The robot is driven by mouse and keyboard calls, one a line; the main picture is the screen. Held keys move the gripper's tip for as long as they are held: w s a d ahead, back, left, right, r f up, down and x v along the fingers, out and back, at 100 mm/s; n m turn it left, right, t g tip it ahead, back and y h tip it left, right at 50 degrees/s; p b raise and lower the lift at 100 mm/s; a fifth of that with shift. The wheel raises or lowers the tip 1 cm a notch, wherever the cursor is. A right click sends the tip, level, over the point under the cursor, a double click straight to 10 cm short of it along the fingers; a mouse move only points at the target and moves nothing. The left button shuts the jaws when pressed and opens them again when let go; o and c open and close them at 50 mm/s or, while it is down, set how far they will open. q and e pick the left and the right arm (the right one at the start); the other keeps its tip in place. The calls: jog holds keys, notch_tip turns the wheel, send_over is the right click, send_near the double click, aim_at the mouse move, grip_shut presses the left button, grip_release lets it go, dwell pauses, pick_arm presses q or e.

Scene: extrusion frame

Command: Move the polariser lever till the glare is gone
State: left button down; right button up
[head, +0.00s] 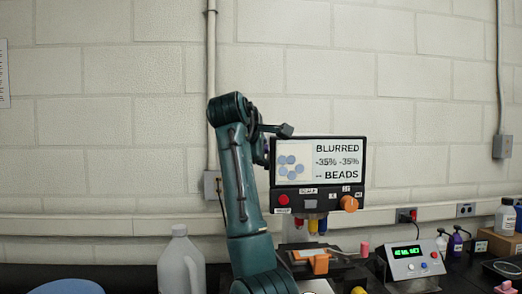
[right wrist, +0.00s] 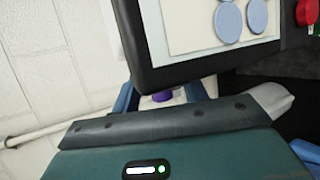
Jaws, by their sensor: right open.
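The monitor (head: 305,163) stands on the bench with blue discs on a pale field at the left of its screen. Its text reads "BLURRED", "-35% -35%" and "-- BEADS". My right arm rises in front of the monitor's left side in the head view. In the right wrist view the monitor (right wrist: 225,70) fills the top. A purple knob (right wrist: 162,96), perhaps the polariser lever's end, shows below its edge. My right gripper (right wrist: 160,103) is open, its blue fingers on either side of the knob. Contact cannot be told. My left gripper is not in view.
Below the screen are a red button (head: 283,199) and an orange knob (head: 349,203). A control box with a green display (head: 407,252) stands to the right. A white jug (head: 181,262) stands left of my arm. Bottles and a cardboard box (head: 497,241) are at far right.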

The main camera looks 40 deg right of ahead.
jog(key=b+v, duration=0.3)
jog(key=v, duration=1)
jog(key=shift+s+a, duration=0.1)
